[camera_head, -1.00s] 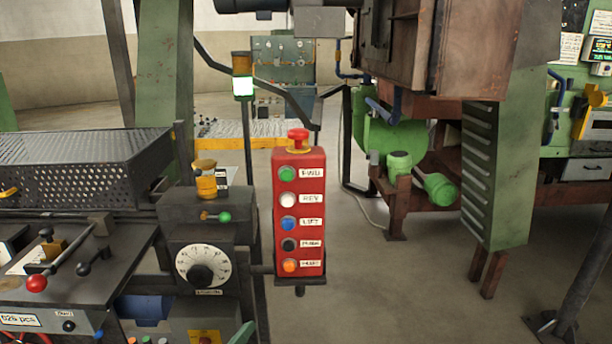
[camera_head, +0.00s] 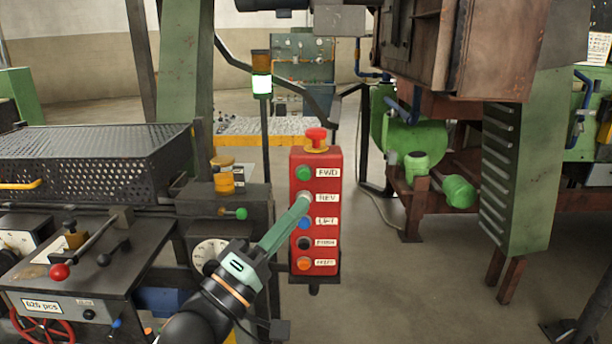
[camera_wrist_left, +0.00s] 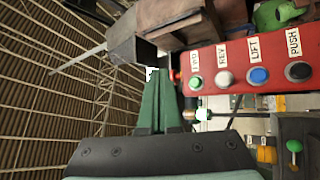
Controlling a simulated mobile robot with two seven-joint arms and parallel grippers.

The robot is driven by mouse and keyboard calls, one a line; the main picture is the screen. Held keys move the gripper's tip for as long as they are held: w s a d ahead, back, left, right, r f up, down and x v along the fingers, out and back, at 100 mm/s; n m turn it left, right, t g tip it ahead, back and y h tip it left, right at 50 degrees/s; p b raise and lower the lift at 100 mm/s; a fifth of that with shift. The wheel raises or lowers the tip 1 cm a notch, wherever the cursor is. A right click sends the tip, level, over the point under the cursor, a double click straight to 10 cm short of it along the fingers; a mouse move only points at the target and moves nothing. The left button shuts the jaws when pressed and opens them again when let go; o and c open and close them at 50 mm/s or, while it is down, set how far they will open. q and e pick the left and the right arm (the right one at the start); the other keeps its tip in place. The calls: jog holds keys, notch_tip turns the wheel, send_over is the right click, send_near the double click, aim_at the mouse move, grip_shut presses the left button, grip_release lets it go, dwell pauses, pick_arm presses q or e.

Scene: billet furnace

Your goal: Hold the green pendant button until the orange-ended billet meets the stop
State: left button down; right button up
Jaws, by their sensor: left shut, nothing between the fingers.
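The red pendant box (camera_head: 330,238) stands upright in the middle of the head view. Its green button (camera_head: 304,173), labelled FWD, is the top one in the column, under the red mushroom knob. My left gripper (camera_head: 304,201) is shut and empty. In the head view its tips lie just below the green button and cover most of the white REV button. In the left wrist view the shut fingers (camera_wrist_left: 161,88) point toward the FWD end of the pendant (camera_wrist_left: 240,57). I cannot tell whether they touch it. No orange-ended billet or stop can be made out. My right gripper is out of view.
A perforated dark guard (camera_head: 95,160) and a lever console (camera_head: 100,255) stand at the left. A dial box with a small green-knobbed lever (camera_head: 238,213) is close beside the pendant. A green ribbed column (camera_head: 515,180) stands at the right. The floor between is open.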

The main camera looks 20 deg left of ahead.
pick_arm(q)
send_near(304, 174)
jog(key=shift+w+d+r, duration=1.65)
jog(key=shift+w+d, duration=0.2)
jog(key=shift+w, duration=0.1)
jog(key=shift+w, duration=0.1)
dwell(0.6)
jog(key=shift+w+a, duration=0.15)
jog(key=shift+w, duration=0.15)
